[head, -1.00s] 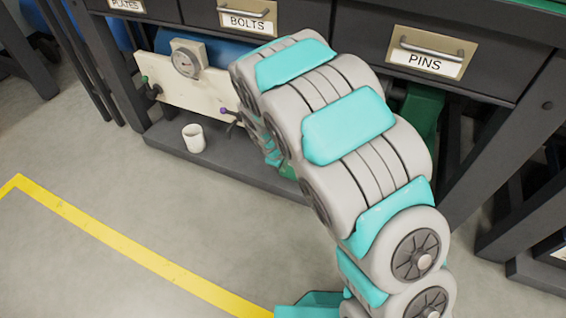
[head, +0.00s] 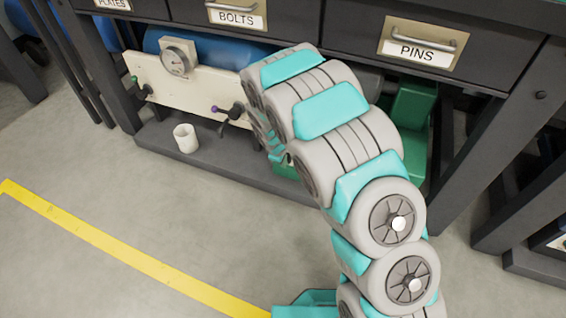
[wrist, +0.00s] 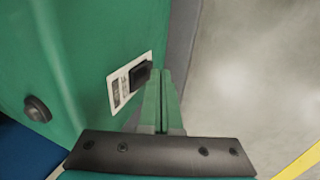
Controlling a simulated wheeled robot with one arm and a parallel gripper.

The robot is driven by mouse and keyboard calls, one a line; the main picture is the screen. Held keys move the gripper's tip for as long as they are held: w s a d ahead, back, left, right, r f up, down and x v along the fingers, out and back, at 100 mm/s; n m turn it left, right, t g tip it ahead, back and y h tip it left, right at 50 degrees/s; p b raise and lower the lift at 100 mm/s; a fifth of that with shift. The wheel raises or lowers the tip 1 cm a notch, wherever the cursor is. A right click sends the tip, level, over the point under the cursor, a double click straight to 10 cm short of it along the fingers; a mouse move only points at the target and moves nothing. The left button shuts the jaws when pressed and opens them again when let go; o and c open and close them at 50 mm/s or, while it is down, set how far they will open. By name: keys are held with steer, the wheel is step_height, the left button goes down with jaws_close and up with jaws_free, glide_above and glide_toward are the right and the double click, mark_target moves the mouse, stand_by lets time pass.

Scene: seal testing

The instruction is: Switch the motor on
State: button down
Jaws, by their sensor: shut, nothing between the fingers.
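The motor's green housing (wrist: 70,50) fills the left of the wrist view. A white plate (wrist: 119,92) with small print, too blurred to read, is on it and carries a black switch (wrist: 141,75). My gripper (wrist: 163,75) is shut and empty, its green fingertips just right of the switch; I cannot tell if they touch it. Which way the switch is set is unclear. In the head view, a green body (head: 411,115), likely the motor, shows under the PINS drawer, partly behind my arm. My gripper is mostly hidden there.
A pale panel (head: 200,92) with a gauge (head: 178,60) and small handles stands beside a blue tank (head: 215,52). A white cup (head: 186,138) sits on the dark lower shelf (head: 225,165). Drawers overhang above. The floor (head: 120,205) is open, with a yellow line (head: 130,252).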

steer(key=shift+w+f+p, duration=0.1)
steer(key=shift+w+p, duration=0.15)
steer(key=shift+p, duration=0.1)
